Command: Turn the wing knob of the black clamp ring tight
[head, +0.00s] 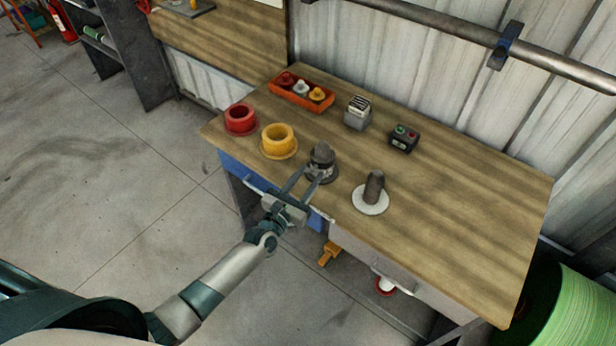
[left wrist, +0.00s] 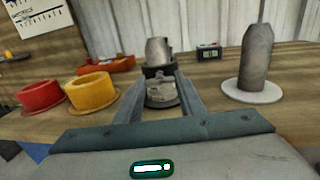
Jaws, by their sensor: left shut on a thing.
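The black clamp ring (head: 322,172) stands near the front edge of the wooden workbench, around the foot of a grey rounded post (head: 322,153). In the left wrist view the dark ring (left wrist: 160,71) shows straight ahead, with the grey post (left wrist: 157,51) rising above it. My left gripper (head: 309,174) reaches over the bench's front edge, with its fingers at the near side of the ring. Its jaws are shut on the wing knob (left wrist: 161,92), a small grey part between the fingers. The fingers partly hide the knob in the head view. My right gripper is not in view.
A yellow flanged ring (head: 279,140) and a red one (head: 240,118) stand to the left. A grey post on a white disc (head: 370,200) stands close on the right. Behind are an orange tray (head: 302,95), a grey box and a button box (head: 404,138). The bench's right side is clear.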

